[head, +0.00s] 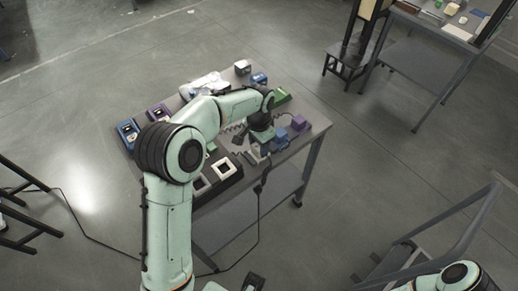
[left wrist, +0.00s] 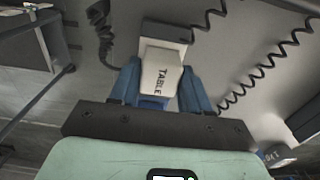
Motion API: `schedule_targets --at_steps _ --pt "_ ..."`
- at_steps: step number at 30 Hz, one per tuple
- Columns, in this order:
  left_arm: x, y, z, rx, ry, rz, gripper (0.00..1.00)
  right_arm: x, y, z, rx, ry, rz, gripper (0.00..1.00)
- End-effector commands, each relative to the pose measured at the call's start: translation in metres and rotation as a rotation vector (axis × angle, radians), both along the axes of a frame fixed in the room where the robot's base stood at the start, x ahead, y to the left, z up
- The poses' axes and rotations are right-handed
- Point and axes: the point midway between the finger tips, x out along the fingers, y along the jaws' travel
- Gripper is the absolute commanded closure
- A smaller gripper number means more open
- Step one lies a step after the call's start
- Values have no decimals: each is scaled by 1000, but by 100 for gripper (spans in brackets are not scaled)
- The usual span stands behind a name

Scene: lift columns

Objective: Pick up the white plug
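The white plug (left wrist: 160,72) has "TABLE" printed on it and fills the upper middle of the left wrist view. The blue fingers of my left gripper (left wrist: 160,90) lie along both of its sides and appear to touch it, so the gripper looks shut on it. In the head view my left gripper (head: 258,148) is low over the front right part of the table (head: 223,202); there the arm and hand partly hide the plug. I cannot tell whether the plug still rests on the surface.
Blue and purple blocks (head: 298,123) stand right of the gripper. A dark tray with pale square frames (head: 224,168) lies left of it. Coiled black cables (left wrist: 262,70) run across the surface nearby. A second table (head: 425,62) stands at the back right.

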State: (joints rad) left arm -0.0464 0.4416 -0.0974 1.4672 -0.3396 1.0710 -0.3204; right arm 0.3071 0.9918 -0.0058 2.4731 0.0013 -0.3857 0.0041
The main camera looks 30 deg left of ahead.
Motion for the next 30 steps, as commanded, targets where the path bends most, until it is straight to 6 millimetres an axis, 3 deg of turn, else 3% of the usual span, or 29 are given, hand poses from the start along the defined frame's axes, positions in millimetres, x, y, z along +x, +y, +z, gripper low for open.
schedule_targets --at_steps 11,17,23,30 --pt "0 0 4 0 -2 0 80 0 0 1 0 0 0 57" --pt "1 0 25 -1 -4 0 80 1 0 3 0 -1 0 57" --pt "1 0 65 -1 -7 0 80 4 0 9 0 -4 0 57" --pt "2 0 134 -1 -8 0 80 11 0 24 0 -12 0 57"
